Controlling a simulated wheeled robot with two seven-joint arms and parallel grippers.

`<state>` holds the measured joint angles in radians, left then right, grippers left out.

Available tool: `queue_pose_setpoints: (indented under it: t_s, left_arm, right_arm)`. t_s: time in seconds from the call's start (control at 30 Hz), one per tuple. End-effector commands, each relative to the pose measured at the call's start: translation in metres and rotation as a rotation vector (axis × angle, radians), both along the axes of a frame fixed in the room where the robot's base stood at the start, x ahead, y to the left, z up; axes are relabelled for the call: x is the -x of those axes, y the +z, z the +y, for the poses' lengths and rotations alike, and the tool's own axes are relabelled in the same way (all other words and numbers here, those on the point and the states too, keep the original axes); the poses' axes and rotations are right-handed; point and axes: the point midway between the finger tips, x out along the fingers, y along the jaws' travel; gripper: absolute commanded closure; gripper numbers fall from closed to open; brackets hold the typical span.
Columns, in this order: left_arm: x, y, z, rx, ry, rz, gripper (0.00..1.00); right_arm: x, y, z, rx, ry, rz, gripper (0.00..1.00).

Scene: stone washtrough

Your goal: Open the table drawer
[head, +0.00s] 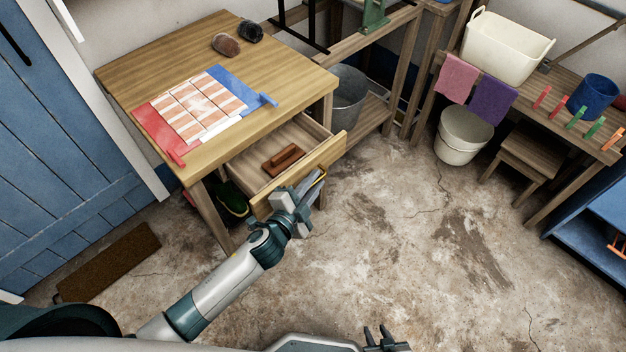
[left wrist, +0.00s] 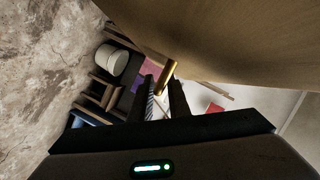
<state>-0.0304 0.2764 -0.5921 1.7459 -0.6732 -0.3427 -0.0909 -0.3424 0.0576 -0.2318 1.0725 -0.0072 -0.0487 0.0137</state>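The wooden table (head: 165,62) stands at the upper left in the head view. Its drawer (head: 243,165) is pulled well out, showing a brown brush-like block (head: 283,160) inside. My left gripper (head: 308,187) is at the drawer front (head: 338,150), around the brass handle (head: 321,175). In the left wrist view, the handle (left wrist: 168,76) lies between the two dark fingers (left wrist: 163,95), which look closed on it. My right gripper (head: 384,337) is at the bottom edge of the head view, fingers apart, empty and away from the table.
A metal bucket (head: 347,92) stands right of the table. A white bucket (head: 462,136) and small stool (head: 530,157) are farther right. The stone floor (head: 430,250) before the drawer is clear.

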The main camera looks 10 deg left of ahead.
Motion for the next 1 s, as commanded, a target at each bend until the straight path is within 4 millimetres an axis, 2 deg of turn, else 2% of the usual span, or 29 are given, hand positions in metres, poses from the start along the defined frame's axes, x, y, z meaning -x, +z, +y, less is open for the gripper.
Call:
queue_pose_setpoints:
  t_s: [0.33, 0.53, 0.77, 1.0]
  left_arm:
    - [0.001, 0.001, 0.000, 0.001, -0.001, -0.002, 0.85]
    - [0.014, 0.004, 0.005, 0.001, -0.002, -0.002, 0.85]
    - [0.048, 0.011, 0.017, 0.002, -0.001, -0.001, 0.85]
    - [0.091, 0.020, 0.032, 0.002, -0.001, 0.001, 0.85]
  right_arm:
    - [0.000, 0.000, -0.001, 0.001, -0.001, 0.000, 0.69]
    - [-0.002, 0.000, 0.000, -0.001, 0.000, -0.005, 0.69]
    - [-0.011, 0.004, 0.002, -0.005, -0.001, -0.021, 0.69]
    - [-0.005, -0.004, 0.000, 0.004, -0.004, 0.017, 0.69]
